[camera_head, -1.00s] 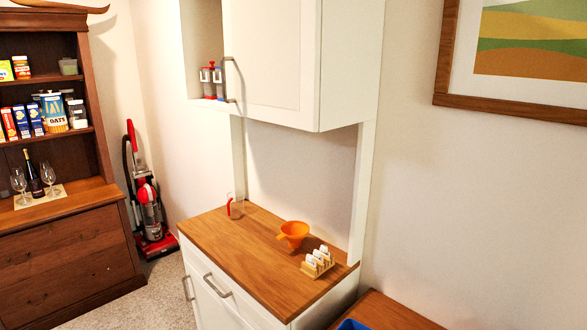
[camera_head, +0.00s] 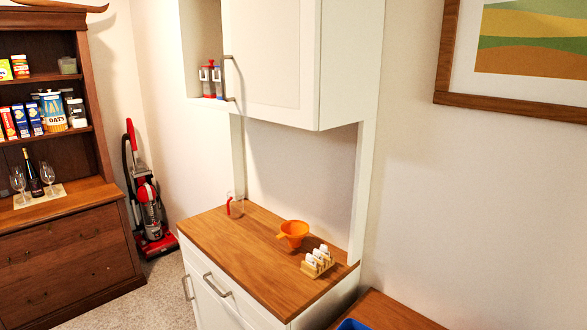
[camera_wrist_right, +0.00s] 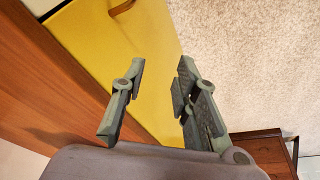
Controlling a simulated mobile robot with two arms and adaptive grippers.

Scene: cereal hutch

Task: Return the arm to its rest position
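My right gripper (camera_wrist_right: 160,85) shows in the right wrist view. Its two grey-green fingers stand apart with a clear gap between them, and nothing is held. Behind the fingers is a yellow panel (camera_wrist_right: 85,35) with a brown handle at its top, and pale carpet (camera_wrist_right: 255,65) lies to the right. No contact between the fingers and the panel is visible. Neither arm shows in the head view, and my left gripper is in no view.
A white hutch has a wooden counter (camera_head: 250,270) holding a clear jug (camera_head: 235,207), an orange funnel (camera_head: 293,231) and a small rack (camera_head: 317,264). A red vacuum (camera_head: 150,205) stands by the dark cabinet (camera_head: 65,250). A blue edge (camera_head: 352,324) shows at the bottom.

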